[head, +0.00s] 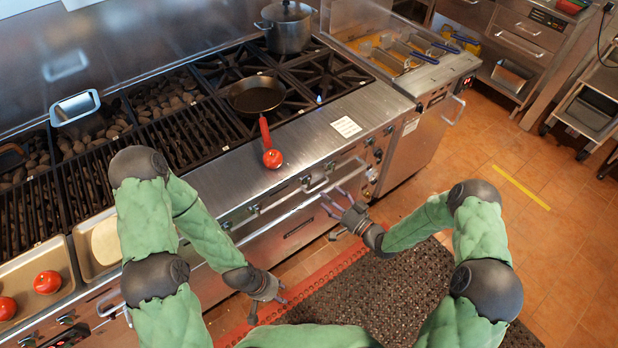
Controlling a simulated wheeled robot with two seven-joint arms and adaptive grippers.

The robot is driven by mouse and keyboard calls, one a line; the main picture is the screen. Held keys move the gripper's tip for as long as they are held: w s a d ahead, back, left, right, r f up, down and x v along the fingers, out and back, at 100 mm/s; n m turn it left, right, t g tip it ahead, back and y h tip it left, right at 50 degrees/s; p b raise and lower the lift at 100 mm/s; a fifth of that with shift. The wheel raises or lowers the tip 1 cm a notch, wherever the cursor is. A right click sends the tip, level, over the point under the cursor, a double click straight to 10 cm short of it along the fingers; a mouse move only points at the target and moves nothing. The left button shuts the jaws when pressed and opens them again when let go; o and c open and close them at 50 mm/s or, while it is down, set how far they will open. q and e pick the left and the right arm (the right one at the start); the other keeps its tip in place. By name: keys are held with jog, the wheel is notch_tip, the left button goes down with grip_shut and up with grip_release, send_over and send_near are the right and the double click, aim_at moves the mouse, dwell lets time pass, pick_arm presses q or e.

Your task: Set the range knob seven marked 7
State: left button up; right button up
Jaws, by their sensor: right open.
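The range front carries a row of dark knobs. One knob (305,180) is near the middle, two knobs (253,209) and (225,226) are to its left, and others (370,141) are to the right. No number is legible, so I cannot tell which knob is marked 7. My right gripper (333,207) is open and empty, in front of the range near the oven handle; whether it touches the handle is unclear. My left gripper (270,305) hangs low over the floor in front of the range, with its fingers apart and empty.
A skillet (257,96) and a pot (288,30) stand on the burners. The oven handle (290,211) sticks out below the knobs. A dark mat (380,295) covers the floor.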

aim_at(306, 179)
jog(key=b+x, duration=0.1)
jog(key=x, duration=0.8)
jog(key=shift+w+a, duration=0.1)
jog(key=shift+a, duration=0.05)
